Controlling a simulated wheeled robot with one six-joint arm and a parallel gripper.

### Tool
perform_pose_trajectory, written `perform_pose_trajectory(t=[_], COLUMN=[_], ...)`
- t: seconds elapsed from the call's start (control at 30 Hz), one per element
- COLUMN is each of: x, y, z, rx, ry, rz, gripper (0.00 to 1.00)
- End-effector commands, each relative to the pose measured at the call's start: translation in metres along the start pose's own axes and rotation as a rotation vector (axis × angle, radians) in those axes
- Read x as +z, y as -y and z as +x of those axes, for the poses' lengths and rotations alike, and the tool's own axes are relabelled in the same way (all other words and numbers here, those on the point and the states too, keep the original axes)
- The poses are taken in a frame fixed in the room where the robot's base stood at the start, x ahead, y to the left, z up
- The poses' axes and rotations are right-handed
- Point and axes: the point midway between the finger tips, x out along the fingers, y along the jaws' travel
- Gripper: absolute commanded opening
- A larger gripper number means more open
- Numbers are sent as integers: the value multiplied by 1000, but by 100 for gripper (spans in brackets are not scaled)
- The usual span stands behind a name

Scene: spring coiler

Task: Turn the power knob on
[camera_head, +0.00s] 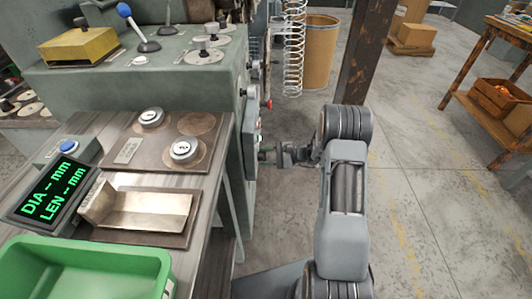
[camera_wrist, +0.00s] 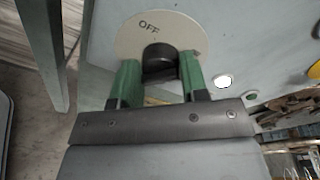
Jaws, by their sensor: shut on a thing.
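The power knob (camera_wrist: 158,62) is black and sits on a round cream dial plate (camera_wrist: 185,32) marked OFF in the wrist view. The plate is on the grey-green machine panel. My gripper (camera_wrist: 157,82) has green fingers, one on each side of the knob, and is shut on it. The fingers hide part of the knob and the lower plate. In the head view my gripper (camera_head: 268,155) reaches left to the machine's side face, and the knob itself is hidden there.
A white round button (camera_wrist: 223,82) is right of the dial. The green machine (camera_head: 150,85) has levers on top. A display (camera_head: 60,190), a green bin (camera_head: 85,270) and a metal tray (camera_head: 145,212) are at left. A hanging spring (camera_head: 294,50) and a post (camera_head: 362,60) stand behind my arm.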

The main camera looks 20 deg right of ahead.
Motion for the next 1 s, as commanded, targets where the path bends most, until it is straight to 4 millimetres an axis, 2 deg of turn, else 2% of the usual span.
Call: perform_pose_trajectory(t=[0.03,0.33,0.9,0.93,1.0], x=[2,1,0,0,0], y=[5,4,4,5,4], z=[-1,0,0,0,0], rx=[-2,7,8,8,8], ry=[1,7,9,9,9], rz=[20,122,144,144,144], gripper=[17,17,17,42,49])
